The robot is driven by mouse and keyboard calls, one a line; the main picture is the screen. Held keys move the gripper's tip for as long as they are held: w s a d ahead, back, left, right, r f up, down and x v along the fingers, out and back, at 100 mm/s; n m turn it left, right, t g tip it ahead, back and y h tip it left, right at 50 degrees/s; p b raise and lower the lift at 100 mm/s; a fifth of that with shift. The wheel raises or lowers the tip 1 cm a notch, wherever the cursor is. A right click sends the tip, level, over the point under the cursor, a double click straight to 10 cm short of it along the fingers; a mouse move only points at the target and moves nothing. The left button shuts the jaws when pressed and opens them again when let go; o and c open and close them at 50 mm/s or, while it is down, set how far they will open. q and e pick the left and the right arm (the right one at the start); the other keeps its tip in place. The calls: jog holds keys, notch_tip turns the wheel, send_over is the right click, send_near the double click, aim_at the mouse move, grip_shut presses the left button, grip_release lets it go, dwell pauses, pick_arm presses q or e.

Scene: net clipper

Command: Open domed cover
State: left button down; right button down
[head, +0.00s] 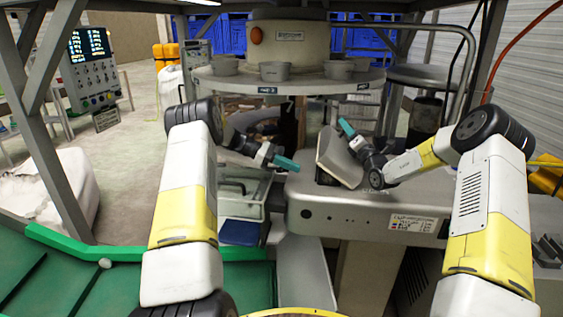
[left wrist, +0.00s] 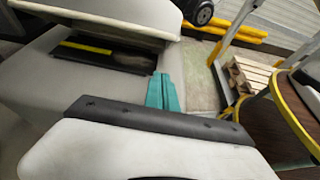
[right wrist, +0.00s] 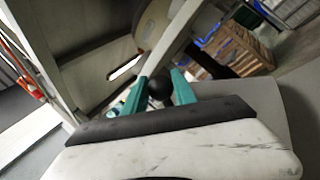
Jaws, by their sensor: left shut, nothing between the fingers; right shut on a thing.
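The domed cover (head: 341,160) is a pale beige lid on the grey machine (head: 330,211), tilted up, with a dark gap under it. In the left wrist view the raised cover (left wrist: 120,14) stands over a dark opening (left wrist: 100,55) with a yellow strip. My right gripper (head: 347,128) is beside the cover's upper edge. In the right wrist view its teal fingers (right wrist: 158,88) are shut around a black ball knob (right wrist: 160,87). My left gripper (head: 286,163) is shut and empty, left of the cover, and its closed fingers show in the left wrist view (left wrist: 162,90).
A round metal table (head: 285,84) with several grey cups stands behind the machine. A glass-sided tray (head: 240,207) is left of the machine, with a green surface (head: 150,285) in front. Grey frame posts (head: 50,150) stand at the left.

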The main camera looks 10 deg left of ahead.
pick_arm(q)
jog(key=x, duration=0.3)
jog(key=shift+d+r, duration=0.2)
jog(key=shift+d, duration=0.05)
jog(key=shift+d+r, duration=0.3)
jog(key=shift+r, duration=0.2)
jog(key=shift+d+r, duration=0.3)
jog(key=shift+r, duration=0.2)
jog(key=shift+d+r, duration=0.3)
jog(key=shift+r, duration=0.1)
pick_arm(e)
jog(key=shift+f, duration=0.1)
